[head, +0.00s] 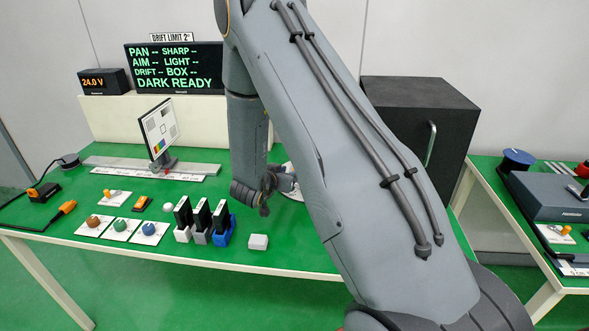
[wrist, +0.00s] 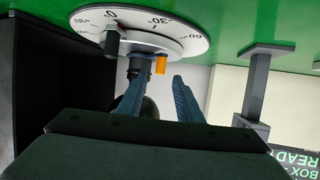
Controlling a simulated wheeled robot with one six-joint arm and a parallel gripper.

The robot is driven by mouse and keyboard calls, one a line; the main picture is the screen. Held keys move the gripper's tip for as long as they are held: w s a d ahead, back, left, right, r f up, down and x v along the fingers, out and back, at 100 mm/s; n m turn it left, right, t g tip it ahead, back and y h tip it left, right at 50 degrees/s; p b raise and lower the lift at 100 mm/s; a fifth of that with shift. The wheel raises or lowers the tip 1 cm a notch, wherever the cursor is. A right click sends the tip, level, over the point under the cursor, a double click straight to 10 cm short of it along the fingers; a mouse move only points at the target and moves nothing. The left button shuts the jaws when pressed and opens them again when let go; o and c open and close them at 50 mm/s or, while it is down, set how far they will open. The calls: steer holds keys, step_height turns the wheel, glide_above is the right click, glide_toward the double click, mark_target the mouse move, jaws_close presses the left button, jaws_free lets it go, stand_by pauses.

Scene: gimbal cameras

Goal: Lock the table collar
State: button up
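The turntable (wrist: 185,45) fills the top of the wrist view, which is upside down. It is a white disc with degree marks, including 0° and 30°. A dark knob (wrist: 112,43) stands near its edge. An orange tab (wrist: 160,65) shows beside a dark collar-like part (wrist: 137,66) at the hub. My gripper (wrist: 157,82) is open, its two blue-grey fingers apart with the orange tab between and just beyond the tips. Whether a finger touches the collar, I cannot tell. In the head view my gripper (head: 267,192) is beside the turntable (head: 294,194), mostly hidden by my arm.
A black box (head: 420,125) stands behind right. A display (head: 172,70) reads DARK READY. A test chart (head: 160,127) stands on a rail (head: 190,169). Several dark blocks in holders (head: 222,224) and a white block (head: 258,242) are at the front of the green table.

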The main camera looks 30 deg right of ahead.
steer(key=shift+p+x, duration=0.55)
steer(key=shift+x, duration=2.2)
jaws_close()
